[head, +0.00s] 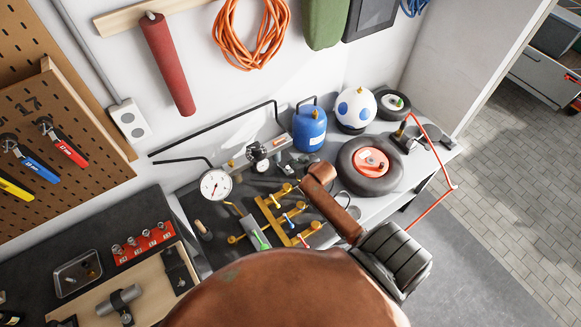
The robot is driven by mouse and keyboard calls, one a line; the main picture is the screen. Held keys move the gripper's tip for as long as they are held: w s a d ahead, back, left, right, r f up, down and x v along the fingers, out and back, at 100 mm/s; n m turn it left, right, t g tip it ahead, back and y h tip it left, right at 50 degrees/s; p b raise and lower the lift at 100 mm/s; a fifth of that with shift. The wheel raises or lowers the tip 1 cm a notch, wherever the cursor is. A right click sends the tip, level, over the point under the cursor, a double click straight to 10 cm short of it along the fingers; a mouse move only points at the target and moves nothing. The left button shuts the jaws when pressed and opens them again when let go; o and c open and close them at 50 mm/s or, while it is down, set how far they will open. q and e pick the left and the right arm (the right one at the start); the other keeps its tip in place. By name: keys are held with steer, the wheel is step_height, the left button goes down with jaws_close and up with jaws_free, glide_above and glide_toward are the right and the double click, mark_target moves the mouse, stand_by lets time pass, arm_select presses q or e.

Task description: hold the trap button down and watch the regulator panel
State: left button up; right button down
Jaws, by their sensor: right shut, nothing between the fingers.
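The regulator panel (240,171) is a grey plate at the back of the bench, with small fittings, a dark regulator body (257,151) and black pipes. A round white gauge (215,185) stands at its left end; its reading is too small to tell.
A yellow manifold (272,221) with several valves lies in front of the panel. A red socket rack (143,242) and metal tray (78,273) are at left.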

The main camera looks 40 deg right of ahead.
mark_target(288, 168)
steer(key=f, duration=0.1)
steer(key=w+f, duration=0.2)
steer(key=f, duration=0.1)
steer(key=shift+d+f+p, duration=0.1)
steer(key=shift+f+p, duration=0.2)
steer(key=shift+f, duration=0.5)
arm_select(q)
steer(key=shift+s+r, duration=0.3)
steer(key=shift+s, duration=0.5)
